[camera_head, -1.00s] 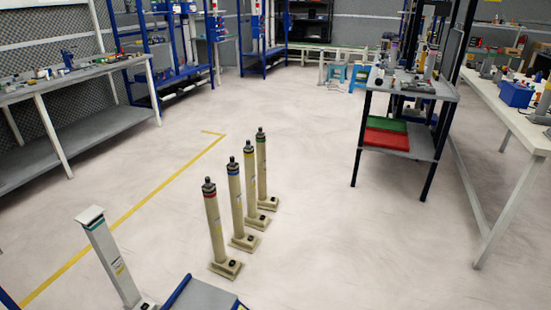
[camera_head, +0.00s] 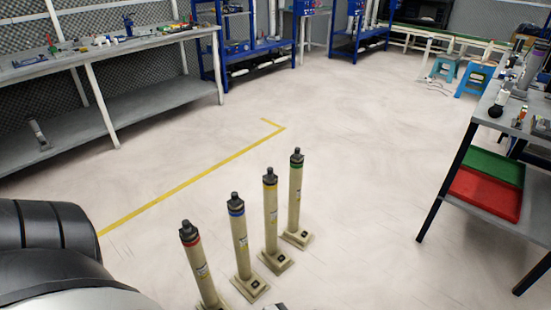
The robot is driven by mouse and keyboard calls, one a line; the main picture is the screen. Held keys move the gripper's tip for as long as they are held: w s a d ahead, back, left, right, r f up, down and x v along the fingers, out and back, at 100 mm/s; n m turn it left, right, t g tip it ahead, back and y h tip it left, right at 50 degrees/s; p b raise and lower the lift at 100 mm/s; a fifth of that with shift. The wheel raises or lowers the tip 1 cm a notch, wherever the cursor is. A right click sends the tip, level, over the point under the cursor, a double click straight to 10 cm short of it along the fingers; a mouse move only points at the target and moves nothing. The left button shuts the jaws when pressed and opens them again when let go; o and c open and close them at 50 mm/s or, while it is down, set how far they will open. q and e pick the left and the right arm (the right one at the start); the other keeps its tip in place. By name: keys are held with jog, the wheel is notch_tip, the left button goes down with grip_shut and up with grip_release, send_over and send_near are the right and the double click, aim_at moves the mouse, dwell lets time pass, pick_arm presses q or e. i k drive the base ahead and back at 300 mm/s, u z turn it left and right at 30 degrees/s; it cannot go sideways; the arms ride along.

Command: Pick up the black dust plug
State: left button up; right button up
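I cannot make out a black dust plug for certain. Several beige posts stand upright on square bases on the floor, each with a black cap on top and a coloured band below it: red (camera_head: 197,255), blue (camera_head: 239,235), yellow (camera_head: 271,215) and green (camera_head: 296,195). Small items lie on the left workbench (camera_head: 150,42) and on the right shelf table (camera_head: 500,112), too small to name. Neither of my grippers is in view. Part of my own dark arm shows at the lower left.
Red (camera_head: 485,193) and green (camera_head: 497,166) trays sit on the right table's lower shelf. Blue racks (camera_head: 255,45) and blue stools (camera_head: 473,79) stand at the back. A yellow line (camera_head: 190,182) marks the floor.

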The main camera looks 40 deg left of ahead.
aim_at(234, 195)
jog(key=i, duration=1.9)
jog(key=u, duration=2.4)
